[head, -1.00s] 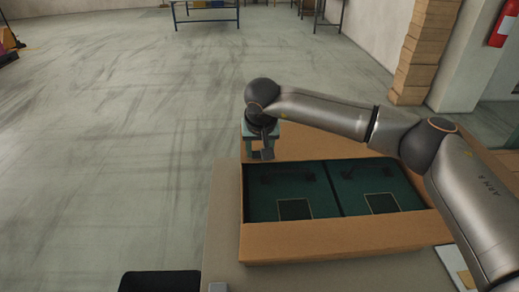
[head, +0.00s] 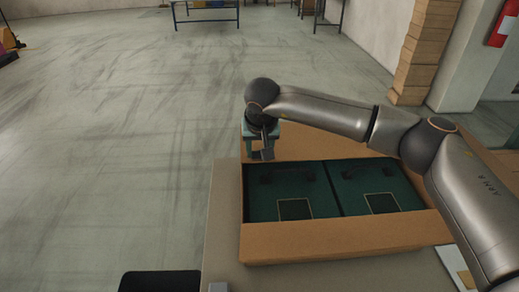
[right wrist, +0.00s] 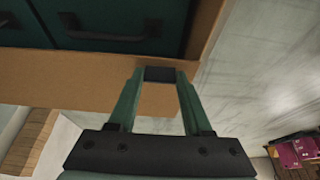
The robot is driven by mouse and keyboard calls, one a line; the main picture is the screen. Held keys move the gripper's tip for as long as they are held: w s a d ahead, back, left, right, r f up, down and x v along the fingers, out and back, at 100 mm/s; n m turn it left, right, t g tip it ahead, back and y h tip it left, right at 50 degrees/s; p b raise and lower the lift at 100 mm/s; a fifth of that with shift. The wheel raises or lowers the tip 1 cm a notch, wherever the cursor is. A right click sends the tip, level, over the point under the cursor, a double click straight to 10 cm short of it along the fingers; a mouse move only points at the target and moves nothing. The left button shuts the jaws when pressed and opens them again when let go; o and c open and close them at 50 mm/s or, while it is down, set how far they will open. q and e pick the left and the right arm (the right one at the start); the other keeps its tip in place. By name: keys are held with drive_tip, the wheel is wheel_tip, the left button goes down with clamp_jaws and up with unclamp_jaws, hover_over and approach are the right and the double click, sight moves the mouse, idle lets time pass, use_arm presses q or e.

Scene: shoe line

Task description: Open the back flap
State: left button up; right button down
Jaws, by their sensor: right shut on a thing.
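An open cardboard carton (head: 345,238) stands on the table with two dark green cases (head: 293,190) inside, side by side, handles towards the back. Its back flap (head: 318,146) shows as a tan strip behind the cases, partly hidden by my right arm. My right gripper (head: 263,153) is at the flap's left end. In the right wrist view, the green fingers of my right gripper (right wrist: 160,76) straddle the flap's cardboard (right wrist: 85,82) near its corner and are shut on it. My left gripper is in neither current view.
The grey table (head: 224,215) has a bare strip left of the carton. A white item (head: 455,268) lies to the carton's right. A stack of cardboard (head: 418,55) stands by the wall at the back right. The floor on the left is open.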

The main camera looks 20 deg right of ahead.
drive_tip(key=shift+r, duration=0.1)
idle(0.3)
drive_tip(key=shift+w+r+p, duration=0.25)
drive_tip(key=shift+r+p, duration=0.2)
drive_tip(key=shift+r, duration=0.45)
drive_tip(key=r, duration=0.1)
drive_tip(key=w+r+p, duration=0.1)
drive_tip(key=r, duration=0.1)
drive_tip(key=shift+d+p, duration=0.2)
drive_tip(key=shift+p, duration=0.1)
use_arm(q)
drive_tip(key=shift+s+a+r+p, duration=0.15)
drive_tip(key=shift+r+p, duration=0.5)
drive_tip(key=shift+r, duration=0.3)
drive_tip(key=shift+s+a+r+p, duration=0.1)
drive_tip(key=shift+a+r+p, duration=0.1)
drive_tip(key=shift+r+p, duration=0.65)
drive_tip(key=shift+s+a+r+p, duration=0.15)
drive_tip(key=shift+r+p, duration=0.35)
drive_tip(key=shift+r, duration=0.55)
use_arm(e)
drive_tip(key=w+r, duration=0.3)
drive_tip(key=r, duration=0.1)
drive_tip(key=shift+w+d+r, duration=0.3)
drive_tip(key=shift+d+r, duration=0.1)
